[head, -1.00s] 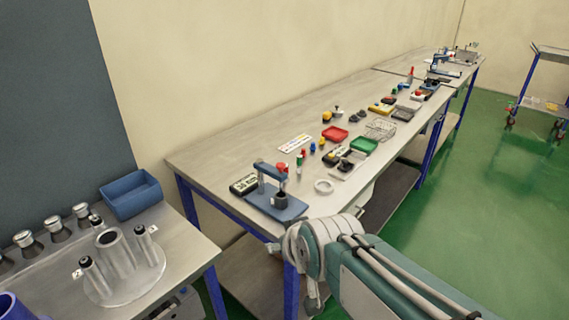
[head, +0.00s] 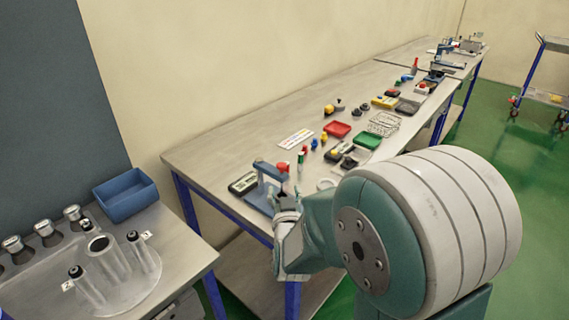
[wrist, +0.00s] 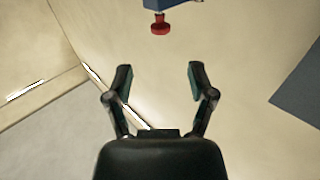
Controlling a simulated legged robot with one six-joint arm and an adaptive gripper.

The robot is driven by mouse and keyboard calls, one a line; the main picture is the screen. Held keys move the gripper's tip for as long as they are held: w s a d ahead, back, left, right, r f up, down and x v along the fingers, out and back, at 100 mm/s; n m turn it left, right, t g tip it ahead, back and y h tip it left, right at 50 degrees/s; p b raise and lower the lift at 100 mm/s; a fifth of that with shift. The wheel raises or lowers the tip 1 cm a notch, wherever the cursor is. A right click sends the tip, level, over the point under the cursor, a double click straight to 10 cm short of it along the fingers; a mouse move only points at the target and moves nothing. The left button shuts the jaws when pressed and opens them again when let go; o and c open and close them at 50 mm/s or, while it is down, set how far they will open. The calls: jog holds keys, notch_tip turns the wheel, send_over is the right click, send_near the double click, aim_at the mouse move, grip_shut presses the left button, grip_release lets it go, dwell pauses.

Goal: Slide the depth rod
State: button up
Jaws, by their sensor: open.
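The blue bench stand (head: 270,172) stands at the near end of the long bench, with an upright post and a top arm. A red knob (head: 283,167) shows at that arm. In the wrist view, the red knob (wrist: 160,27) hangs on a short stem from a blue block (wrist: 168,4) at the top edge. I cannot tell which part is the depth rod. My gripper (wrist: 160,75) is open and empty, its two fingers spread either side of the knob's line, with the knob beyond the fingertips. In the head view my wrist covers part of the stand's base.
A display box (head: 243,183) stands left of the stand, and a white ring (head: 326,184) lies right of it. A side table with a blue bin (head: 127,194) is at left.

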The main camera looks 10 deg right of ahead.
aim_at(281, 168)
jog(key=w, duration=0.3)
jog(key=w+d, duration=0.1)
jog(key=w, duration=0.6)
jog(key=shift+w+d, duration=0.25)
grip_shut()
jog(key=shift+r, duration=0.2)
